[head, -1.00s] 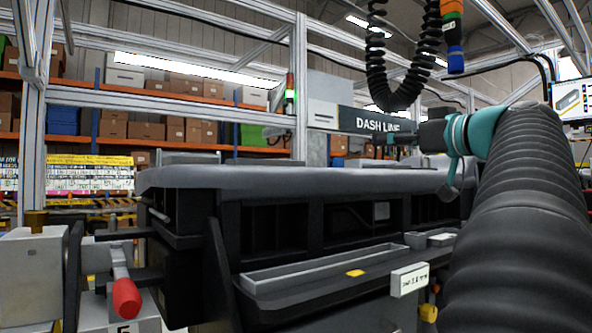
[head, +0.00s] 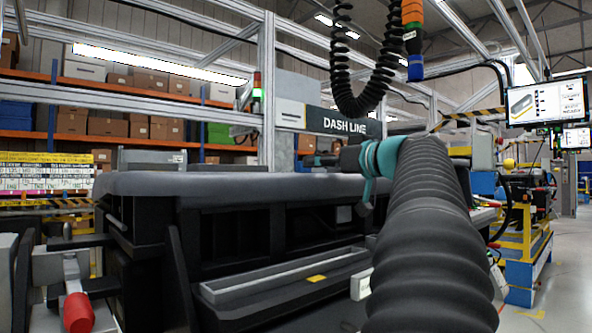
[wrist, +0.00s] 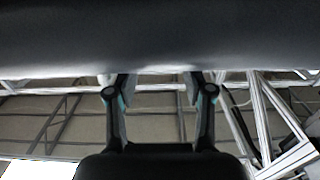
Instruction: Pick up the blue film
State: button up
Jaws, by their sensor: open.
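I cannot make out the blue film in either view. The dashboard module (head: 250,183), with a dark grey padded top and black structure below, fills the middle of the head view. My gripper (wrist: 158,84) shows in the wrist view with its two fingers apart and nothing between them. The dark grey surface (wrist: 160,35), seemingly the module's padding, fills the top of the wrist view just beyond the fingertips. I cannot tell whether they touch it. In the head view my sleeved arm reaches toward the module's right end and hides part of it.
A tool with a blue tip (head: 415,68) hangs on a coiled hose above. A red-handled clamp (head: 77,312) stands at the front left. A long grey tray (head: 285,275) with a yellow tag (head: 317,278) runs along the module's front. Open floor (head: 540,310) lies at right.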

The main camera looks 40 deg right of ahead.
jog(key=w, duration=0.2)
jog(key=w+p, duration=0.1)
jog(key=w, duration=0.1)
jog(key=shift+w+a+r, duration=0.1)
jog(key=shift+a, duration=0.2)
jog(key=c, duration=0.8)
jog(key=shift+c, duration=0.2)
notch_tip(320, 180, up, 10)
jog(key=p, duration=0.1)
